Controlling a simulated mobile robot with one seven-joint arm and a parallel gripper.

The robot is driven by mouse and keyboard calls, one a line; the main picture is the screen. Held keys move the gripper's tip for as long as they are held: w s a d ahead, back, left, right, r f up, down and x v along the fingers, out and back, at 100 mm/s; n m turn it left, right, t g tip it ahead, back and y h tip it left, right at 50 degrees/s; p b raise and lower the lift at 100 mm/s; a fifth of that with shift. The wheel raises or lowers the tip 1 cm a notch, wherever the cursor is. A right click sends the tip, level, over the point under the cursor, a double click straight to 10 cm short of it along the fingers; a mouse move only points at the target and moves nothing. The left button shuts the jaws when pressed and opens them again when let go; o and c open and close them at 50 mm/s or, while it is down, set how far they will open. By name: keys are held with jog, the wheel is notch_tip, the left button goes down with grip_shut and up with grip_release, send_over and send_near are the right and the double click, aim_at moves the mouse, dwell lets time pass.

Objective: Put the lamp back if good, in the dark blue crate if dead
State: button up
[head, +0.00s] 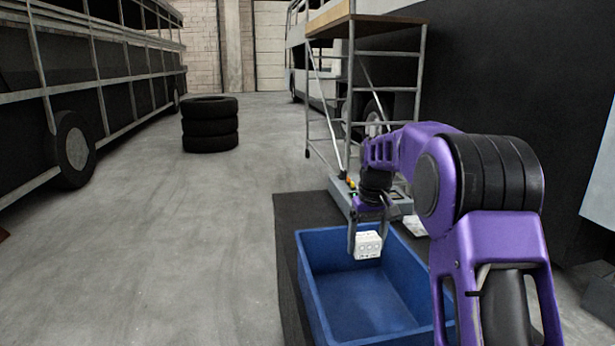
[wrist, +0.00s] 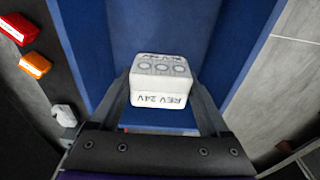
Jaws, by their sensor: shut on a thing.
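The lamp (head: 368,246) is a small white block with three round marks and the text "REV 24V", read in the wrist view (wrist: 163,82). My gripper (head: 366,236) is shut on it, with a finger on each side; the fingers also show in the wrist view (wrist: 163,98). The dark blue crate (head: 355,300) stands open on a dark mat. The lamp hangs over the crate's far part, apart from its floor. The part of the crate floor that I see is bare. No light shows on the lamp.
A grey unit (head: 340,196) with small coloured parts stands behind the crate, near the scaffold (head: 350,90). A red lamp (wrist: 18,28), an orange lamp (wrist: 35,64) and a small white piece (wrist: 64,115) lie beside the crate. Stacked tyres (head: 210,125) stand further back.

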jog(key=shift+f, duration=0.55)
jog(key=o, duration=1.5)
jog(key=r, duration=0.5)
jog(key=s+r, duration=0.1)
jog(key=r, duration=0.5)
jog(key=s+r, duration=0.1)
jog(key=r, duration=0.5)
jog(key=shift+d+r, duration=0.15)
jog(key=shift+d, duration=0.05)
